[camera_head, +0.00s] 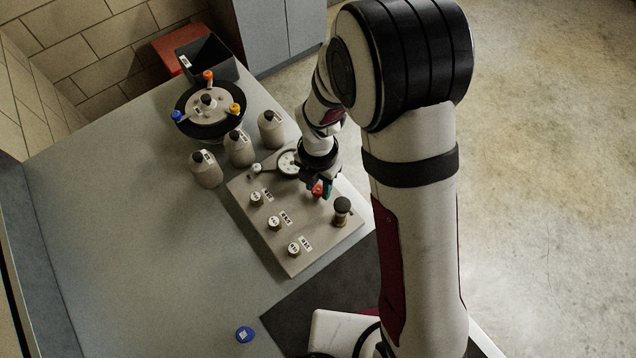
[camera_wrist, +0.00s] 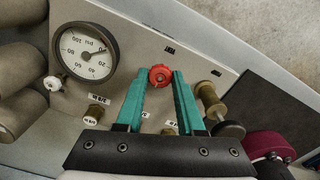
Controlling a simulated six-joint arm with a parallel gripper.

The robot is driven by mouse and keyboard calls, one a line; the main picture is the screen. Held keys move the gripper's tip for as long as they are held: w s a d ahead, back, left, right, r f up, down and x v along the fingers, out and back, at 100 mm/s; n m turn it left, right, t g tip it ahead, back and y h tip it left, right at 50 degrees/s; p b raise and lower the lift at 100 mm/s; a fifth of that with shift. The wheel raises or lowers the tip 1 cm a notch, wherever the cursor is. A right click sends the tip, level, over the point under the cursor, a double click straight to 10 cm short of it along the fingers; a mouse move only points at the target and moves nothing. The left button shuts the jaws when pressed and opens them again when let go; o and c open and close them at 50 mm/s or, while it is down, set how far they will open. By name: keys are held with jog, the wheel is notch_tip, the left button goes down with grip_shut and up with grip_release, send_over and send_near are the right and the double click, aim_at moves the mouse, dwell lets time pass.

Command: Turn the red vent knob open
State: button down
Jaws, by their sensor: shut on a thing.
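The red vent knob (camera_wrist: 161,76) sits on the light panel (camera_head: 309,258) and shows between the teal fingertips of my gripper (camera_wrist: 160,78) in the wrist view. In the head view the knob (camera_head: 317,189) is partly covered by my gripper (camera_head: 320,188), which reaches down onto the panel from above. The gripper is shut on the knob, one finger on each side. The knob's turn angle cannot be told.
A round gauge (camera_wrist: 86,52) is beside the knob. A dark-topped brass fitting (camera_head: 342,206) stands close on the other side. Several labelled small knobs (camera_head: 274,223) line the panel. Grey canisters (camera_head: 238,149) and a round carousel (camera_head: 190,122) stand behind. A blue cap (camera_head: 244,334) lies on the table.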

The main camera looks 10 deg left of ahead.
aim_at(319, 190)
jog(key=shift+n, duration=0.3)
dwell(0.4)
jog(key=c, duration=0.5)
grip_release()
jog(key=shift+r, duration=0.1)
notch_tip(319, 190, up, 16)
jog(key=shift+f, duration=0.2)
jog(key=shift+d, duration=0.1)
